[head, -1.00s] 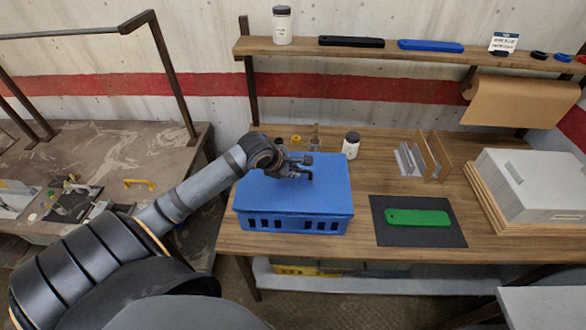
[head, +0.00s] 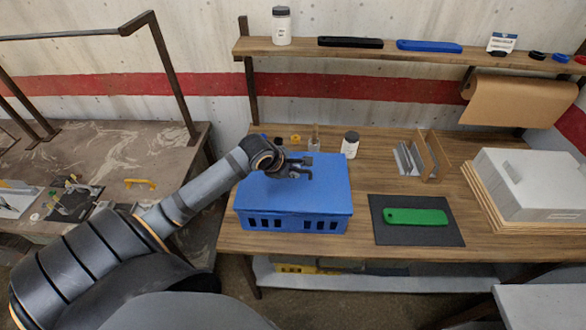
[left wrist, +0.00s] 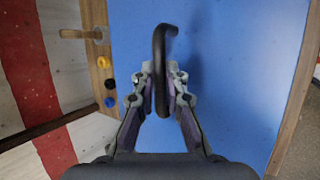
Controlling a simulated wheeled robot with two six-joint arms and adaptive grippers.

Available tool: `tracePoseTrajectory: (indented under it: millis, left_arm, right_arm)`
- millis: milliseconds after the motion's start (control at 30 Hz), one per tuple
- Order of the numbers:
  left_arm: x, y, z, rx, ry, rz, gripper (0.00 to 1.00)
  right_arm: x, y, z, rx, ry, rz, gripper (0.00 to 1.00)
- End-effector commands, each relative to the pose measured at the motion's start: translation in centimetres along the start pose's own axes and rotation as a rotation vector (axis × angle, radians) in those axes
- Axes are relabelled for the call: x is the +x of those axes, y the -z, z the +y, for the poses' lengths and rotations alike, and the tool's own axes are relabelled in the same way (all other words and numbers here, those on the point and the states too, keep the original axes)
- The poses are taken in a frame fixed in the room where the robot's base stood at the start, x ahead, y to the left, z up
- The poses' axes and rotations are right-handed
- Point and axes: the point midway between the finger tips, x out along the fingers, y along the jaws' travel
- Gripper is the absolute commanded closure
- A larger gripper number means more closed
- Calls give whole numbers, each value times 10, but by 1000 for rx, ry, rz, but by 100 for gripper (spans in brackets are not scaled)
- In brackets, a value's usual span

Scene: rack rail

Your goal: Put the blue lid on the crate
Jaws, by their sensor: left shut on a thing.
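The blue lid (head: 312,188) lies over the top of the blue crate (head: 268,223) on the wooden table, and its edges look about in line with the crate's walls. From the head view I cannot tell whether it is fully seated. The lid also fills most of the left wrist view (left wrist: 235,75). My left gripper (head: 303,166) is over the lid's middle, shut on the lid's dark handle, which shows between the fingers in the left wrist view (left wrist: 160,80). My right gripper is not in view.
A green tool (head: 417,216) lies on a dark mat (head: 420,238) right of the crate. A white jar (head: 350,145) and small caps (head: 295,140) stand behind it. A wooden divider rack (head: 432,155) and grey box (head: 535,180) are further right. A shelf (head: 400,52) hangs above.

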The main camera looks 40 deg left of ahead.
Motion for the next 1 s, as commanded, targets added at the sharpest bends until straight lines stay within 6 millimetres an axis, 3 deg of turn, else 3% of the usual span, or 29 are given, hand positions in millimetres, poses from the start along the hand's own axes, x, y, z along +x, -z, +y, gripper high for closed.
tracePoseTrajectory:
  millis: [1000]
  left_arm:
    - [9, 3, -6, 0, 0, 0, 100]
  right_arm:
    - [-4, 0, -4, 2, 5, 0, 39]
